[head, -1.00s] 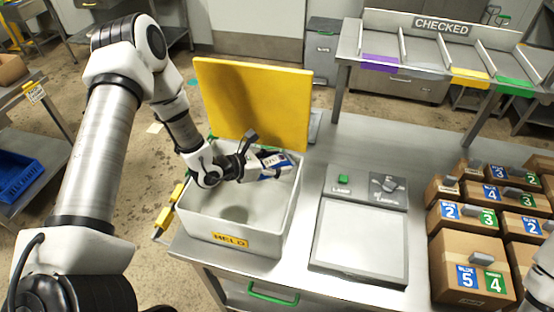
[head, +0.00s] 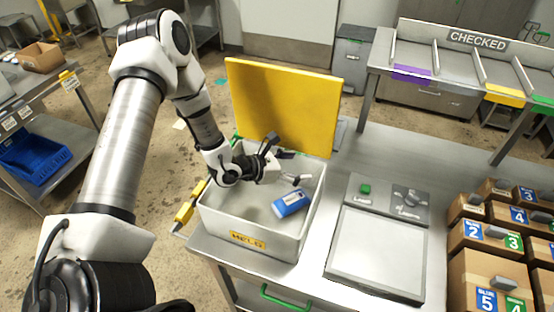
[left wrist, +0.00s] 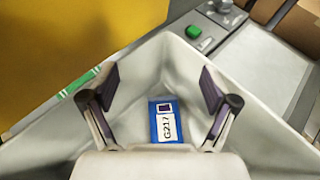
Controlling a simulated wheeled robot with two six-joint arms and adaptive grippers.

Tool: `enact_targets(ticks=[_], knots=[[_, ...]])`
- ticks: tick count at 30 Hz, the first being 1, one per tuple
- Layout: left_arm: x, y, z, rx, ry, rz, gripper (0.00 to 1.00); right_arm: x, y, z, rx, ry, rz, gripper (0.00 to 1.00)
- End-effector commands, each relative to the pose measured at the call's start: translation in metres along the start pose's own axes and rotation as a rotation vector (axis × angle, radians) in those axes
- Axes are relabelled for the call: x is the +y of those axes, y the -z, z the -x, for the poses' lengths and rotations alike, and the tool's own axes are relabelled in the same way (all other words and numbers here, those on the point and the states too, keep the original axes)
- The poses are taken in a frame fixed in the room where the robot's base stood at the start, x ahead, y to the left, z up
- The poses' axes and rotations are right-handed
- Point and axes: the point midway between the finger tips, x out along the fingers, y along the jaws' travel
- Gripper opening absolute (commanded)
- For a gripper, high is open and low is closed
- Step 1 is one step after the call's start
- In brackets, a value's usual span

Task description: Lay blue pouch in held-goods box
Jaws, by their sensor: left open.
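The blue pouch (head: 290,203) lies inside the held-goods box (head: 222,219), a pale bin with a yellow "HELD" label and its yellow lid (head: 285,105) standing open. In the left wrist view the pouch (left wrist: 167,122) shows a white label reading "G217" and lies on the box floor, below and between the fingers. My left gripper (head: 287,160) is over the box, open and empty, apart from the pouch. It also shows in the left wrist view (left wrist: 160,90) with its fingers spread wide. My right gripper is not in view.
A flat scale-like panel (head: 378,253) with a green button (head: 365,188) is right of the box. Cartons with numbered labels (head: 480,268) stand at the right. A "CHECKED" rack (head: 470,62) is at the back right. A blue crate (head: 35,158) is at the left.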

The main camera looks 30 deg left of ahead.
Motion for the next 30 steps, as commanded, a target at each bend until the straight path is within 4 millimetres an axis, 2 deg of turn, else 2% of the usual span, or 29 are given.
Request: enact_targets(ticks=[2, 7, 15, 21, 30], knots=[[0.001, 0.003, 0.016, -0.006, -0.006, 0.010, 0.87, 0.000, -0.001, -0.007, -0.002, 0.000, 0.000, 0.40], [0.000, 0.001, 0.052, -0.010, -0.004, 0.010, 0.87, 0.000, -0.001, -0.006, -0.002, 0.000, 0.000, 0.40], [0.001, -0.003, 0.097, -0.005, -0.005, 0.008, 0.87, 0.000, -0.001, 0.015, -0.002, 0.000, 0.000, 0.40], [-0.001, 0.001, 0.109, -0.004, -0.001, 0.003, 0.87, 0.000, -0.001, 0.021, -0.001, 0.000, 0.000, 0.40], [-0.001, 0.002, 0.109, -0.002, 0.001, 0.001, 0.87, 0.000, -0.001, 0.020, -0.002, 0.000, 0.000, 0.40]])
